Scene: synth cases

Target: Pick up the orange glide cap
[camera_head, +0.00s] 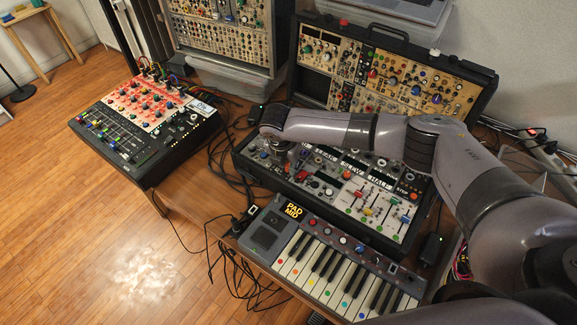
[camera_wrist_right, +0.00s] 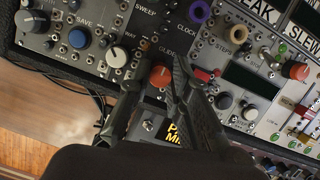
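The orange glide cap (camera_wrist_right: 160,76) is a round knob just under the "GLIDE" lettering on the module panel, seen in the right wrist view. My right gripper (camera_wrist_right: 155,84) is open, with one dark finger on each side of the cap. The right finger looks very close to the cap; I cannot tell whether it touches. In the head view my right gripper (camera_head: 291,158) points down over the left part of the middle synth case (camera_head: 330,205). I cannot make out the cap there. My left gripper is not in view.
Other knobs crowd the panel: a white one (camera_wrist_right: 117,56), a blue one (camera_wrist_right: 78,38) and a purple one (camera_wrist_right: 199,12). A keyboard (camera_head: 330,265) lies in front of the case, a mixer (camera_head: 145,120) to the left. Black cables (camera_head: 225,165) hang between them.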

